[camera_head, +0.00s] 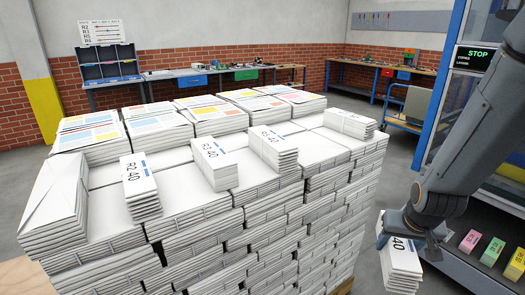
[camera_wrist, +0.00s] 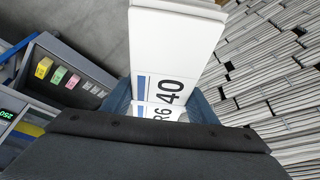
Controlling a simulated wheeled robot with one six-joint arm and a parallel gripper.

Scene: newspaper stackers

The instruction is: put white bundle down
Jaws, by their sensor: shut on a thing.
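The white bundle (camera_head: 402,268) is a stack of white papers with a blue stripe and "40" on top. It hangs in my gripper (camera_head: 402,236) at the right of the head view, apart from the big paper stack and above the grey floor. In the wrist view the bundle (camera_wrist: 178,45) fills the top middle, and its label reads "R6 40". My gripper (camera_wrist: 165,105) is shut on its near end there. Part of the label is hidden by my gripper.
A tall stack of newspaper bundles (camera_head: 210,240) fills the middle. Workbenches line the back.

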